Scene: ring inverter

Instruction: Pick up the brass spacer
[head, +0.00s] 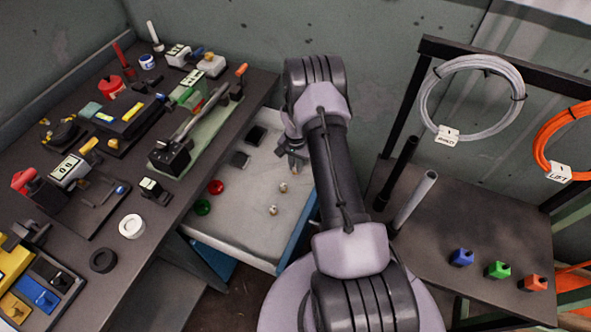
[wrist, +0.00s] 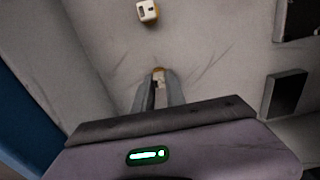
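A small brass-coloured piece, which looks like the brass spacer (wrist: 158,74), shows between my fingertips in the wrist view. My gripper (wrist: 159,88) points down into the drawer. Its two fingers are close together and appear shut on the piece, with only a narrow gap between them. The fingers hide the sides of the piece. In the head view my gripper (head: 294,164) is low over the right part of the drawer, and the piece at its tips cannot be made out.
A similar small pale piece with a dark hole (wrist: 147,11) lies apart from my fingers. Another small piece (head: 273,210) lies nearer the drawer front. Red (head: 216,187) and green (head: 202,207) round pieces and dark blocks (head: 240,160) lie left. The blue drawer wall (head: 298,228) is close right.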

